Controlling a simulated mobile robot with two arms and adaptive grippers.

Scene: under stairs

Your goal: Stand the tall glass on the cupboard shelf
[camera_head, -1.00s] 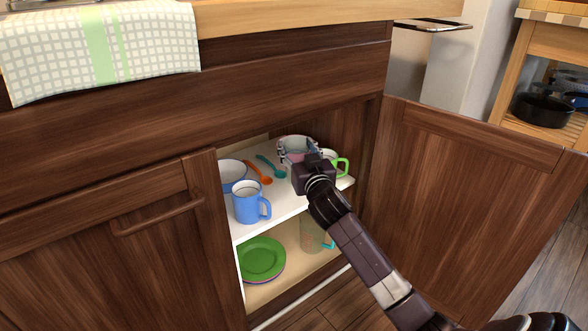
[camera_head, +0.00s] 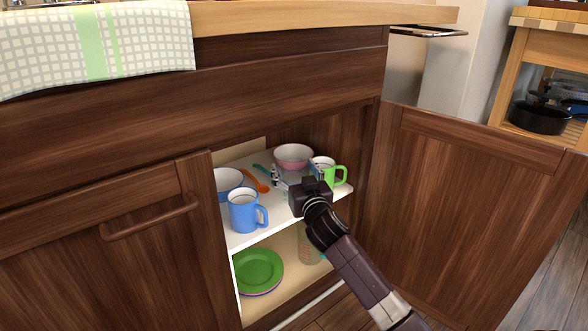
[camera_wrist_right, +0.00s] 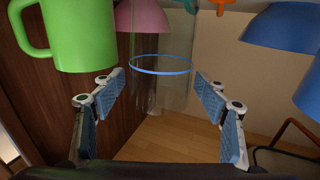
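The tall glass (camera_wrist_right: 162,42) is clear with a blue ring and shows upside down in the right wrist view. Its base end runs out of the top of that picture. In the head view it is hard to make out behind my gripper. My right gripper (camera_head: 296,174) is at the upper shelf (camera_head: 262,228) of the open cupboard. In the right wrist view its fingers (camera_wrist_right: 158,88) are spread on both sides of the glass, with a visible gap at each side. My left gripper is in neither current view.
A green mug (camera_head: 326,172) stands close right of my gripper and a pink bowl (camera_head: 293,154) behind it. A blue mug (camera_head: 244,212), another blue vessel (camera_head: 228,180) and an orange spoon (camera_head: 256,181) are left. Green plates (camera_head: 259,270) lie below. The open door (camera_head: 462,200) flanks the right.

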